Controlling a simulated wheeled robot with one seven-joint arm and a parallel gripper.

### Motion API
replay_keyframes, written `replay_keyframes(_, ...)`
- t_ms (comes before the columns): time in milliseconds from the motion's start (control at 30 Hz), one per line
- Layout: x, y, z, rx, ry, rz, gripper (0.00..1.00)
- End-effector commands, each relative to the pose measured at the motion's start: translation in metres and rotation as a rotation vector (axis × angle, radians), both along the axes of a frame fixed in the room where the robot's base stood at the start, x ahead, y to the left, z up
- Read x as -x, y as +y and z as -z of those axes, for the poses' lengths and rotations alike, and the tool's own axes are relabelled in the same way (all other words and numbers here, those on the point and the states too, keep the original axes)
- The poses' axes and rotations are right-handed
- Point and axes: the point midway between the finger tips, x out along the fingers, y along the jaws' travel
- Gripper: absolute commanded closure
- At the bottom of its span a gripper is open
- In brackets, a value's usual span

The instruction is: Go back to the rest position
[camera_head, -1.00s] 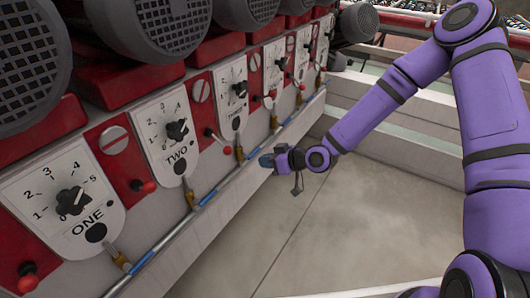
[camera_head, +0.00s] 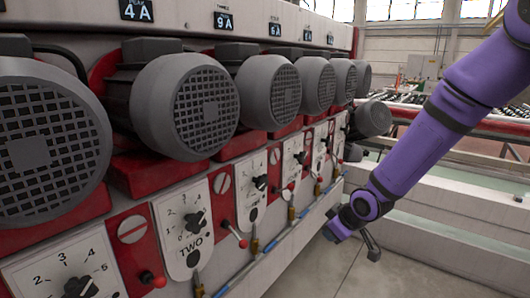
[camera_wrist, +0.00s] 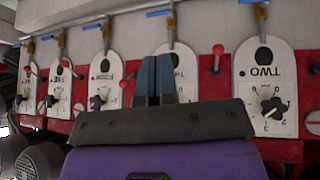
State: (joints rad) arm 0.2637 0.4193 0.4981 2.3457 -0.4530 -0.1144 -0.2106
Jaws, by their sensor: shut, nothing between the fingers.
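My gripper (camera_head: 333,234) hangs at the end of my purple arm in the head view, right of the row of dial plates and in front of the machine's lower edge. In the wrist view my gripper's two blue-grey fingers (camera_wrist: 158,80) are together, with nothing held between them. Behind them are the white dial plates, upside down in this view, including the plate marked TWO (camera_wrist: 265,90). The plate marked TWO (camera_head: 186,228) also shows in the head view. I see no contact between the fingers and the machine.
Large grey motors (camera_head: 190,105) line the glass edger above the dials. Red-knobbed levers (camera_head: 243,243) stick out between the plates, with a blue and silver pipe (camera_head: 265,255) below. Open floor (camera_head: 360,280) lies to the right of the machine, before a pale low ledge (camera_head: 440,235).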

Motion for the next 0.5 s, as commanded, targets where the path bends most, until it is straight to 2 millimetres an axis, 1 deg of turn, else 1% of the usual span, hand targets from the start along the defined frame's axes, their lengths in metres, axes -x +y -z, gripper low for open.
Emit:
replay_keyframes(33,0.003,-0.008,-0.015,0.031,-0.005,0.023,1.00)
replay_keyframes(267,0.028,-0.044,-0.071,0.139,0.008,0.164,1.00)
replay_keyframes(367,0.042,-0.058,-0.096,0.167,0.011,0.232,1.00)
replay_keyframes(500,0.067,-0.075,-0.130,0.192,0.019,0.328,1.00)
